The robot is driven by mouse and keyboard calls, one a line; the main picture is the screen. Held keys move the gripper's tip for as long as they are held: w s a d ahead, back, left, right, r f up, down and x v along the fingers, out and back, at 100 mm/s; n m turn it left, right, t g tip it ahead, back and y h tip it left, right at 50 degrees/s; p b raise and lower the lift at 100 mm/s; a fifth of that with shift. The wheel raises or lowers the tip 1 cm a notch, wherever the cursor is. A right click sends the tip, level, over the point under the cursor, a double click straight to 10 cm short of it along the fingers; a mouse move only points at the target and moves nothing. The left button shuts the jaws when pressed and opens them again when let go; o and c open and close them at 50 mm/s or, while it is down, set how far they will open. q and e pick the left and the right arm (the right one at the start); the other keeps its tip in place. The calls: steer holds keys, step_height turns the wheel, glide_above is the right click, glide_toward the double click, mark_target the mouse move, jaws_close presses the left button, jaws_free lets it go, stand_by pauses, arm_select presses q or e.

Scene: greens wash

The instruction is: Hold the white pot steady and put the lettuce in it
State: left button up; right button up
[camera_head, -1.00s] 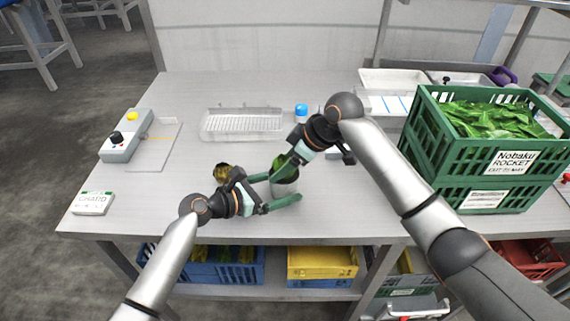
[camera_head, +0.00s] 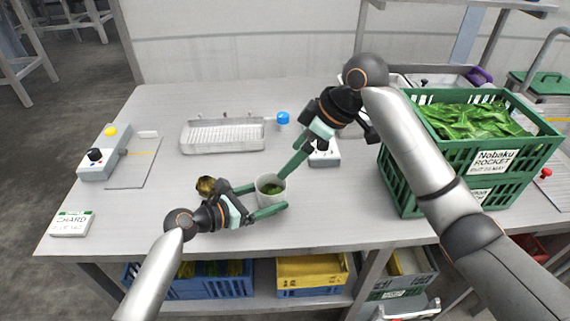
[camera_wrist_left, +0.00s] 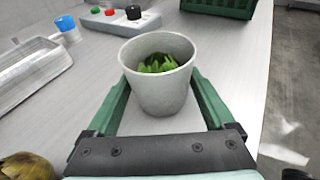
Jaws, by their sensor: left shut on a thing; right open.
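The white pot (camera_head: 268,201) stands upright on the table near the front edge. My left gripper (camera_head: 269,198) is shut on the pot, one green finger on each side of it. The pot also shows in the left wrist view (camera_wrist_left: 160,92) between the two fingers. The green lettuce (camera_head: 273,188) lies inside the pot, below its rim, and its leaves show in the left wrist view (camera_wrist_left: 158,63). My right gripper (camera_head: 291,165) is open, with its green fingers pointing down just above and behind the pot, apart from the lettuce.
A brown wilted clump (camera_head: 206,186) lies left of the pot. A grey device (camera_head: 323,153) is beyond the pot. Green crates with leaves (camera_head: 405,180) stand at right. The table's front left is mostly clear.

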arm_select(q)
steer(key=shift+a+f, duration=0.2)
arm_select(e)
steer(key=shift+d+r, duration=0.1)
steer(key=shift+r, duration=0.25)
arm_select(q)
steer(key=o, duration=0.7)
steer(key=shift+r, duration=0.1)
